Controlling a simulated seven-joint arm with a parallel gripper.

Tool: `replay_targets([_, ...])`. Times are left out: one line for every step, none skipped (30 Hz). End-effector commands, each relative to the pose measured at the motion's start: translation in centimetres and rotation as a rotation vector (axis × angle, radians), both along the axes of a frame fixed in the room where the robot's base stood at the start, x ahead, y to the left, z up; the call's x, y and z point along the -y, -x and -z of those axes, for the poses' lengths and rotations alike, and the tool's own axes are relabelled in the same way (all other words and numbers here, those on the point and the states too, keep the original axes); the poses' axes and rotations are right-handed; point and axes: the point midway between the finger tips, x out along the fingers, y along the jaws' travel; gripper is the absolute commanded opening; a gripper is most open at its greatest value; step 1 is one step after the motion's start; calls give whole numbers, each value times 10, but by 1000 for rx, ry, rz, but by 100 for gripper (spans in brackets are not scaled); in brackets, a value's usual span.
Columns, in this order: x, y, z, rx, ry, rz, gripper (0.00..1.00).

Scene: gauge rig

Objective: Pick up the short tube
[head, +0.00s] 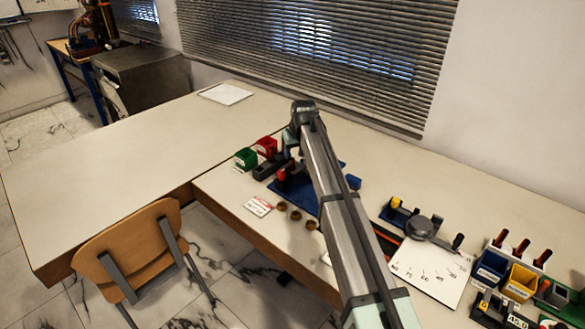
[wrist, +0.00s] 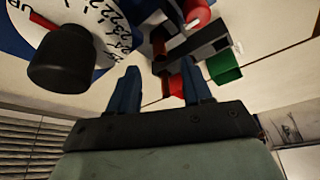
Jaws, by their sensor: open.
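Three small brown ring-like pieces lie on the bench near its front edge, left of my arm: one farthest left (head: 282,206), one in the middle (head: 296,215) and one nearest my arm (head: 311,225). They are the likeliest short tubes, but I cannot tell which one is meant. In the wrist view my gripper (wrist: 160,75) is open, with its two blue fingers apart and nothing between them. A brown upright-looking part (wrist: 159,42) shows beyond the fingertips; I cannot tell whether it is a tube. In the head view my arm hides the gripper.
A numbered dial with a black knob (wrist: 65,62) is close to the left finger. A green bin (head: 246,158) and red bin (head: 267,147) stand behind the blue mat (head: 305,203). The left bench is mostly clear.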

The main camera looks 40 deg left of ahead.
Motion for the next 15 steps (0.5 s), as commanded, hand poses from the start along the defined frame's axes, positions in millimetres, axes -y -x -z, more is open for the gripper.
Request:
replay_targets([-2, -1, 4, -1, 1, 0, 49])
replay_targets([-2, -1, 5, -1, 1, 0, 49])
replay_targets([-2, -1, 7, -1, 1, 0, 49])
replay_targets([-2, -1, 8, -1, 1, 0, 49])
replay_targets([-3, -1, 9, -1, 1, 0, 49])
replay_targets([-4, -2, 11, -1, 2, 0, 49])
replay_targets([-4, -2, 13, -1, 2, 0, 49])
replay_targets([-5, -3, 15, -1, 2, 0, 49])
replay_targets([-7, -4, 19, -1, 2, 0, 49])
replay_targets([-8, -4, 22, -1, 1, 0, 49])
replay_targets([-9, -5, 26, -1, 1, 0, 49])
replay_targets([-11, -6, 31, -1, 1, 0, 49])
replay_targets([-12, -7, 35, -1, 2, 0, 49])
replay_targets([-13, -8, 39, -2, 1, 0, 49])
replay_targets([-15, -9, 44, -2, 2, 0, 49])
